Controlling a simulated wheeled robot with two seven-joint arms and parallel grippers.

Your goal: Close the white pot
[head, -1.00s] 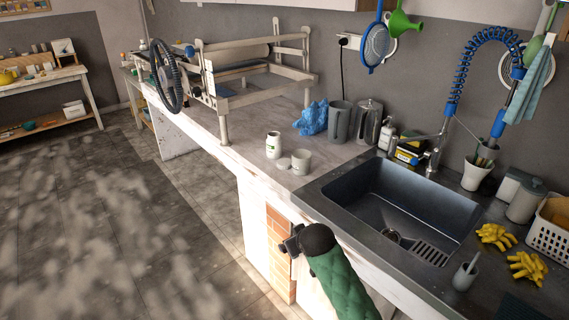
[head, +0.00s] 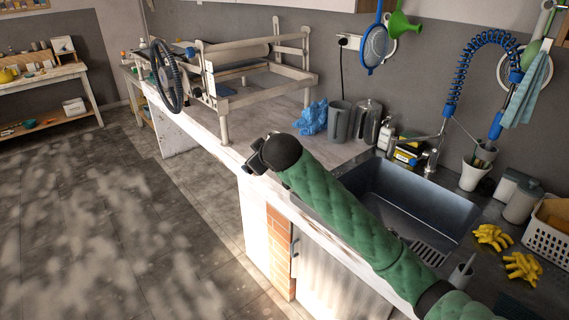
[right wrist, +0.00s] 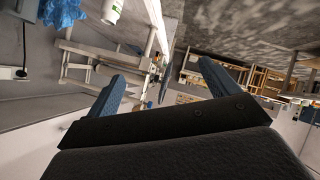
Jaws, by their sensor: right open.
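My right gripper (head: 257,155) is over the front edge of the counter, at the end of my green-sleeved arm. In the right wrist view its two blue-grey fingers (right wrist: 162,78) stand wide apart with nothing between them. A white pot with a green mark (right wrist: 105,10) shows at the top edge of the right wrist view, partly cut off and outside the fingers. In the head view my arm and gripper now cover the spot where the small pots and the lid stood. My left gripper is in neither view.
A slab roller (head: 255,75) with a wheel is to the left. The sink (head: 425,205) lies right, partly behind my arm.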

